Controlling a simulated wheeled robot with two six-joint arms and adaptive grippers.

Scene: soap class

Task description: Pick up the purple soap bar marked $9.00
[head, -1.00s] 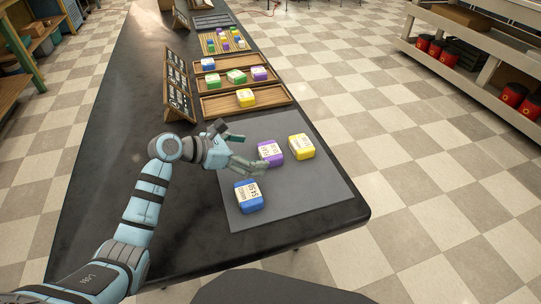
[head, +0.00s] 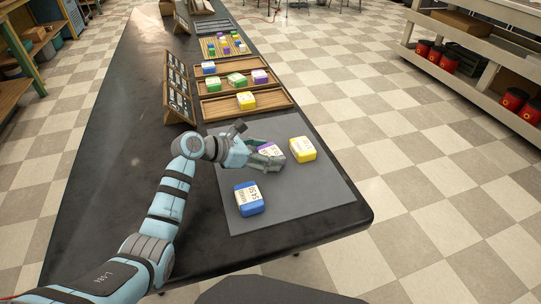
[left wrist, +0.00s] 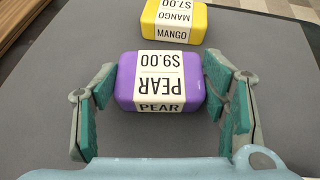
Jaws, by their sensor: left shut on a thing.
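The purple soap bar (left wrist: 155,82), labelled PEAR $9.00, lies on the grey mat and is partly hidden by my fingers in the head view (head: 266,149). My left gripper (head: 268,156) is around it. In the left wrist view my left gripper (left wrist: 160,85) has one finger on each side of the bar, shut on it, with the fingertips at its short ends. The bar looks level and I see no clear lift off the mat. My right gripper is not in view.
A yellow MANGO $7.00 bar (head: 302,149) sits close beyond the purple bar. A blue bar (head: 248,198) lies at the mat's front left. Wooden trays (head: 222,104) with soaps and an upright board (head: 177,92) stand farther back. The grey mat (head: 300,200) is clear at front right.

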